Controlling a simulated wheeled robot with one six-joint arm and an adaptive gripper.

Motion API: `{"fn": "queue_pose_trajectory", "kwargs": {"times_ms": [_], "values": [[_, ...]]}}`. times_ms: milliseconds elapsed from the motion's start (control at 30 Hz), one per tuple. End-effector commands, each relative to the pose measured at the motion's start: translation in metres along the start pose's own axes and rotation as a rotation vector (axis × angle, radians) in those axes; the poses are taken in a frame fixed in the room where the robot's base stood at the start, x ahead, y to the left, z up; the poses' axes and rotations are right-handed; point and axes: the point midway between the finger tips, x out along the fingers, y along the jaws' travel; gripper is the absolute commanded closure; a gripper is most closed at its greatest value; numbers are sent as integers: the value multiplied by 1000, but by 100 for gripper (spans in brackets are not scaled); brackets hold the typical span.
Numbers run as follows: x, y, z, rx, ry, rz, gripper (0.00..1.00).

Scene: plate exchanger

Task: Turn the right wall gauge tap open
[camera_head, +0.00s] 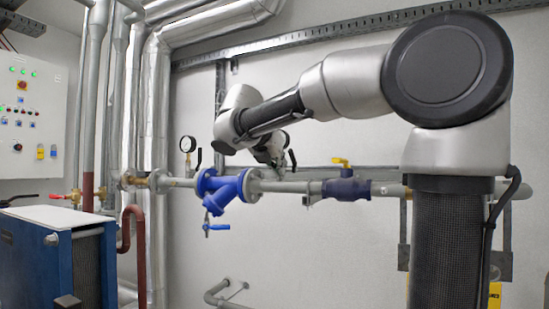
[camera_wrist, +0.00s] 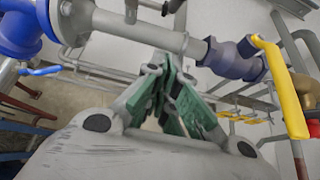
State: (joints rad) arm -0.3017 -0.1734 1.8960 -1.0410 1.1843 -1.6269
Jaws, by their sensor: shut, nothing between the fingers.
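My gripper (camera_head: 274,160) is shut and empty, just above the horizontal pipe, right of the blue strainer's flange. Its fingers (camera_wrist: 168,62) meet just below the pipe in the wrist picture. A black tap lever (camera_head: 292,158) stands tilted close to the right of my gripper. In the wrist view, a black lever (camera_wrist: 173,6) shows at the top edge, beyond the pipe. I cannot tell whether the fingers touch the tap. The right gauge's dial is not seen; my wrist may cover it. The left gauge (camera_head: 187,144) is clear, with a black lever (camera_head: 199,157) beside it.
The blue strainer (camera_head: 222,186) with a blue-handled tap (camera_head: 216,227) is on the pipe to the left. A dark blue valve (camera_head: 346,188) with a yellow handle (camera_wrist: 283,85) is to the right. A blue plate exchanger (camera_head: 90,262) stands at lower left.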

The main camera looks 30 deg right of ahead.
Motion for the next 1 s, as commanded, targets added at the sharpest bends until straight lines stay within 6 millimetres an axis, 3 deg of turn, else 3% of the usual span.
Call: {"fn": "queue_pose_trajectory", "kwargs": {"times_ms": [167, 300, 433, 1000], "values": [[36, -1, 2, 1, 1, -3, 100], [38, 0, 24, 2, 0, -1, 100], [41, 0, 35, 1, 1, -1, 100], [41, 0, 40, 1, 15, 0, 100]]}}
